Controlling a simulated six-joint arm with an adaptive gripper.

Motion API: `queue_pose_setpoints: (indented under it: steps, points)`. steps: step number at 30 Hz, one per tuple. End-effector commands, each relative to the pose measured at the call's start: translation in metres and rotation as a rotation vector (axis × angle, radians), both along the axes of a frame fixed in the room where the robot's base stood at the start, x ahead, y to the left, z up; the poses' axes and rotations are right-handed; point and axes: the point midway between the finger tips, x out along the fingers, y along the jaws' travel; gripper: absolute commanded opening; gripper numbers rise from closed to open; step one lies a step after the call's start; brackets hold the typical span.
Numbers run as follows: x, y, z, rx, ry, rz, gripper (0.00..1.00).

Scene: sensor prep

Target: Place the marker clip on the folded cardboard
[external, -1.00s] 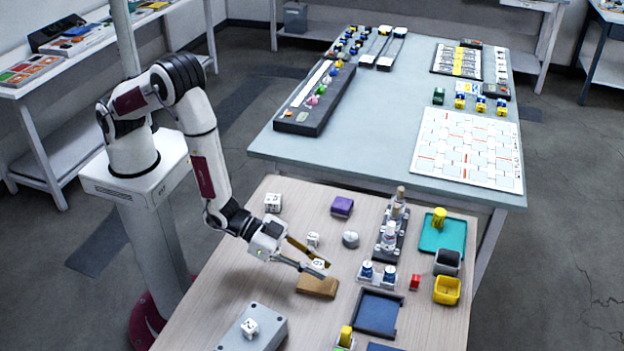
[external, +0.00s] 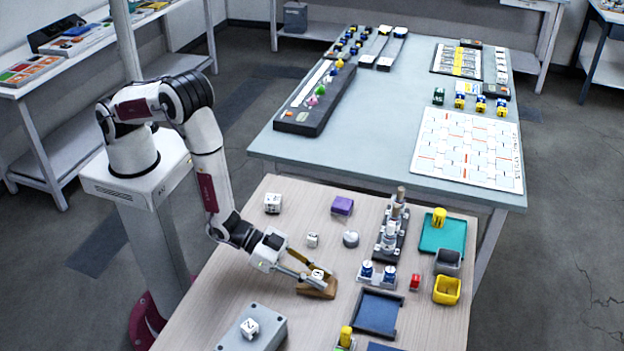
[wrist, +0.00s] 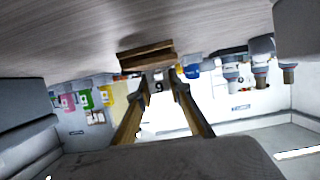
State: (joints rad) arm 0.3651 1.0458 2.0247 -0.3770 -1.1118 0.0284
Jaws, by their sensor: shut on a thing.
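The marker clip (external: 317,273) is a small white block with a dark mark. My gripper (external: 319,276) is shut on it, with one finger on each side. The folded cardboard (external: 318,291) is a small brown piece on the wooden table. The clip is right over the cardboard in the external view; I cannot tell whether they touch. In the wrist view the clip (wrist: 158,82) shows a "9" between the fingertips (wrist: 160,90), and the cardboard (wrist: 146,58) is directly beyond it. The fingers hide part of the clip.
White cubes (external: 272,203) (external: 312,240), a grey knob (external: 350,239) and a purple block (external: 342,206) stand behind. Blue-topped parts (external: 377,272) and a dark blue tray (external: 377,312) lie to the right. A grey box (external: 252,330) with a white cube is at front left.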

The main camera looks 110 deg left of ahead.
Motion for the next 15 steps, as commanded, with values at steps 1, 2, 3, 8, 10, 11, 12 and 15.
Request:
queue_pose_setpoints:
  steps: [1,2,3,8,10,11,12,15]
  points:
    - [0.0001,-0.0001,0.0002,0.000,0.000,0.000,0.08]
    - [0.0001,-0.0001,0.0002,0.000,0.000,0.000,0.08]
    - [0.0001,-0.0001,0.0002,0.000,0.000,0.000,0.08]
    - [-0.0001,0.0000,-0.0009,0.000,0.000,0.000,0.08]
    - [0.0000,-0.0001,-0.0023,0.000,0.000,0.000,0.08]
    - [0.0001,-0.0001,-0.0029,0.000,0.000,0.000,0.08]
    - [0.0001,-0.0001,-0.0029,0.000,0.000,0.000,0.24]
    - [0.0001,-0.0001,-0.0027,0.000,0.000,0.000,0.36]
